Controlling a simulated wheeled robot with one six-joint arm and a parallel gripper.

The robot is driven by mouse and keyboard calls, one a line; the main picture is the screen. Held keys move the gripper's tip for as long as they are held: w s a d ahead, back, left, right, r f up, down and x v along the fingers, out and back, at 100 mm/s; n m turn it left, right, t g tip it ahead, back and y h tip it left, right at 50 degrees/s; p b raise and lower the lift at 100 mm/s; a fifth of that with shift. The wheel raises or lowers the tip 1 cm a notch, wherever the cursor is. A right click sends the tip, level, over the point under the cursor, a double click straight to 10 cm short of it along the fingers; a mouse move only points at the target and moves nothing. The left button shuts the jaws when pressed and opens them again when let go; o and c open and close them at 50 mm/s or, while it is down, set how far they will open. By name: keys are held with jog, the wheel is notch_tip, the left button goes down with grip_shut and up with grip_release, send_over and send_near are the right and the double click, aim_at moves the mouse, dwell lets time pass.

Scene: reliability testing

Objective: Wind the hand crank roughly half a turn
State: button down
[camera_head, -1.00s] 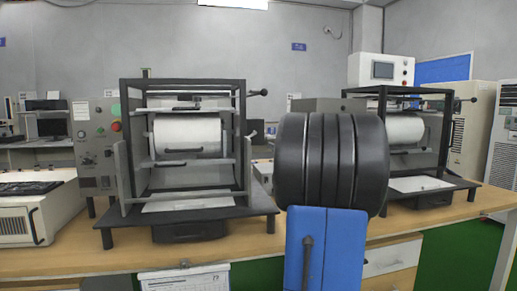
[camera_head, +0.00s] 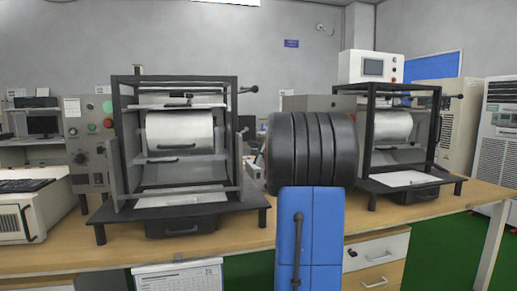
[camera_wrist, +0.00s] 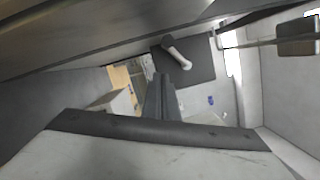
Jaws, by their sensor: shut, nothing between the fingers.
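A black crank-like handle (camera_head: 248,90) with a round knob sticks out from the upper right of the left machine (camera_head: 121,150) in the head view. A similar dark handle (camera_head: 453,97) sticks out from the right machine (camera_head: 437,130). I cannot tell for sure which one is the task's crank. My gripper is outside the head view. In the wrist view my gripper (camera_wrist: 160,92) shows as two dark fingers, shut and empty. A pale, rounded bar (camera_wrist: 177,52) lies beyond the fingertips over a dark panel; I cannot tell whether it is a crank.
Both machines stand on a wooden bench (camera_head: 262,240) with drawers (camera_head: 375,262) below. My black and blue arm links hide part of the space between them. A grey control box (camera_head: 88,140) stands left of the left machine. A white cabinet (camera_head: 494,140) stands at far right.

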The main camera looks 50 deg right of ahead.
jog(key=shift+w+a+r, duration=0.3)
jog(key=shift+a+r, duration=0.15)
jog(key=shift+a, duration=0.25)
jog(key=shift+w+a+r, duration=0.3)
jog(key=shift+a+r, duration=0.1)
jog(key=shift+a, duration=0.25)
jog(key=shift+w+a+r, duration=0.15)
jog(key=shift+a, duration=0.1)
